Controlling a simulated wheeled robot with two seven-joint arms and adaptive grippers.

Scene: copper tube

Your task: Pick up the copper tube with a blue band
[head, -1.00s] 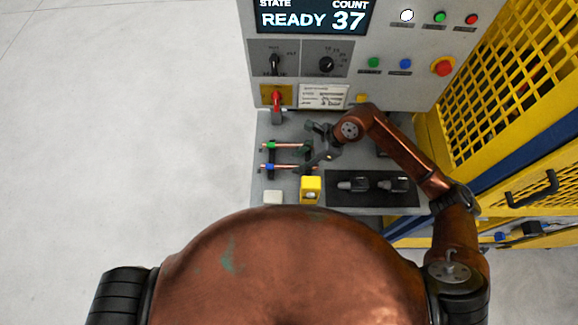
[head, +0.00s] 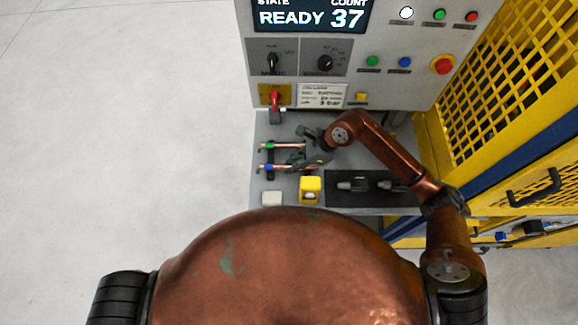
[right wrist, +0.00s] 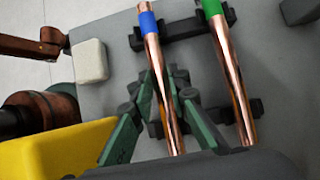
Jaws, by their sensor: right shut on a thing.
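The copper tube with a blue band (head: 284,168) lies across dark holders on the grey bench, below a parallel copper tube with a green band (head: 286,146). In the right wrist view the blue-banded tube (right wrist: 153,52) runs between the greenish fingers of my right gripper (right wrist: 162,80). My right gripper (head: 298,161) is shut on this tube, past its blue band, and the tube still appears to rest in the holders. The green-banded tube (right wrist: 230,75) lies just to the right of the fingers. My left gripper is not in view.
A yellow block (head: 310,188) and a white block (head: 272,198) stand near the tubes. A black mat (head: 345,200) with metal parts lies at the right. The control panel (head: 350,75) rises behind, and a yellow mesh guard (head: 500,75) stands at the right.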

